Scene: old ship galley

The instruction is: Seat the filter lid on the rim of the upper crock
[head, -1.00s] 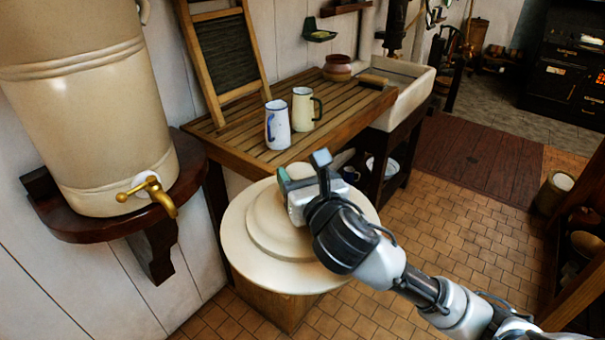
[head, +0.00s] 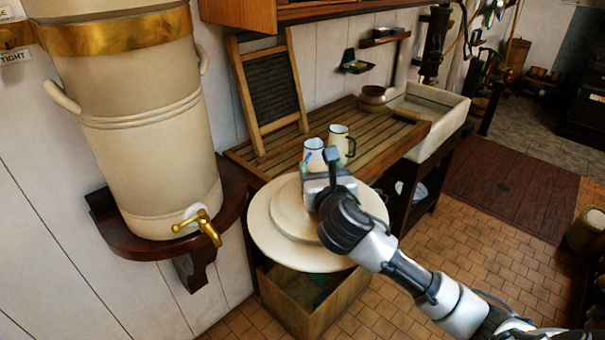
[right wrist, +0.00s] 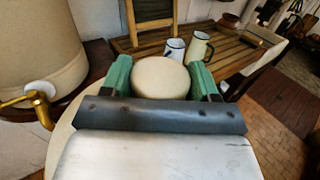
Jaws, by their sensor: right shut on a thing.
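The filter lid (head: 268,243) is a wide cream disc with a raised step and a round knob, held roughly level in the air right of the crock. My right gripper (head: 325,180) is above it. In the right wrist view, the green fingers of my right gripper (right wrist: 161,80) are shut on either side of the lid's knob (right wrist: 160,76). The tall cream stoneware crock (head: 150,145) stands at the left, with side handles, a brass band and a brass tap (head: 203,226). Its top is cut off, so the upper rim is hidden. My left gripper is not visible.
The crock stands on a dark wooden wall shelf (head: 130,240). Behind the lid is a slatted wooden counter (head: 285,158) with two enamel mugs and a washboard (head: 270,90). A wooden cabinet (head: 330,12) hangs above. An open wooden box (head: 315,312) sits below the lid.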

